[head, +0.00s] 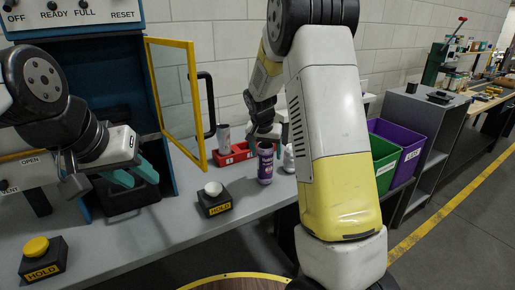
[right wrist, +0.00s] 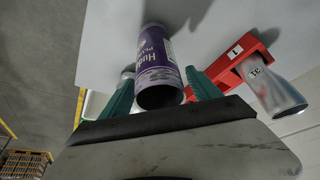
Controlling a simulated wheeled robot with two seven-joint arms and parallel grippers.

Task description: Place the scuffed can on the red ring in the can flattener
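A purple can (head: 265,163) with white lettering stands upright on the grey bench; pale scuff-like marks show low on its side in the right wrist view (right wrist: 158,55). My right gripper (head: 265,132) is just above it in the head view. In the right wrist view its teal fingers (right wrist: 160,85) are on either side of the can, with what look like narrow gaps. My left gripper (head: 135,173) is open and empty in front of the blue machine (head: 180,130), whose inside is dark. I cannot see a red ring.
The machine's yellow-framed door (head: 198,110) stands open. A silver can (head: 224,138) is in a red tray (head: 238,154). A white object (head: 289,159) is right beside the purple can. HOLD buttons (head: 214,198) (head: 40,258) stand at the front. Green (head: 384,165) and purple bins (head: 408,150) are right.

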